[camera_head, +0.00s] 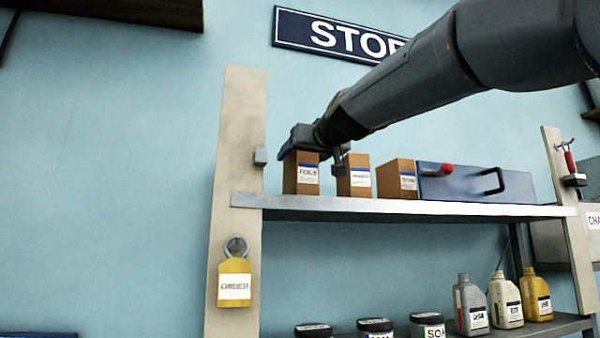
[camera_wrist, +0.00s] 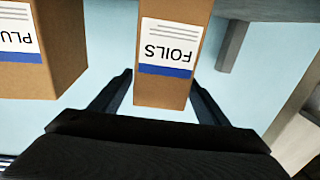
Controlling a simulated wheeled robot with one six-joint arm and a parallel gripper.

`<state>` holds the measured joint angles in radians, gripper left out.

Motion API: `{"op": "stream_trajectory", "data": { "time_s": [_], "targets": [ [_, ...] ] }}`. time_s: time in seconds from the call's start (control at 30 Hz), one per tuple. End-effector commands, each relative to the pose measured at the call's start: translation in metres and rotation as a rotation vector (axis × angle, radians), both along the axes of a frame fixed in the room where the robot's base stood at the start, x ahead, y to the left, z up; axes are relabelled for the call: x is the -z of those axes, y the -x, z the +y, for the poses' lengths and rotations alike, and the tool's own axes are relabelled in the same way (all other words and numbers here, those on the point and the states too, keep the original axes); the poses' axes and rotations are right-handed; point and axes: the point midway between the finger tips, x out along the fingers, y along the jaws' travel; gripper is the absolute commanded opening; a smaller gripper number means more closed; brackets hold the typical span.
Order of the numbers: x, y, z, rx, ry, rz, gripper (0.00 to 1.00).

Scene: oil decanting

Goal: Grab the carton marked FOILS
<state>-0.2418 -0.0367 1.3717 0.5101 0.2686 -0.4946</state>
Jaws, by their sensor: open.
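The FOILS carton (camera_head: 307,178) is a brown box with a white label and a blue stripe, upright at the left end of the upper shelf. In the wrist view the carton (camera_wrist: 165,88) appears upside down, with its label readable. My gripper (camera_head: 318,160) is at the top of this carton in the head view. In the wrist view my gripper (camera_wrist: 162,95) is open, with one finger on each side of the carton and a visible gap at both sides. The carton's top is partly hidden by my gripper in the head view.
A second brown carton (camera_head: 355,180) stands close to the right, its label starting "PLU" in the wrist view (camera_wrist: 50,60). A third carton (camera_head: 398,181) and a blue toolbox (camera_head: 470,183) follow. A wooden post (camera_head: 238,150) with a grey bracket stands at the left. Bottles (camera_head: 505,300) stand below.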

Motion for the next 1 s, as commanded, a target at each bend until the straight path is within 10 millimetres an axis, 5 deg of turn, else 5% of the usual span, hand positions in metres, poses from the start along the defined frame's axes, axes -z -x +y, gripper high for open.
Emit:
{"op": "stream_trajectory", "data": {
  "time_s": [0.37,0.77,1.0],
  "targets": [
    [0.0004,-0.0110,0.0032,0.001,0.000,0.000,0.69],
    [0.0004,-0.0108,0.0032,0.001,0.000,0.000,0.03],
    [-0.0011,-0.0104,0.0031,0.001,-0.001,-0.002,0.00]
  ]
}}
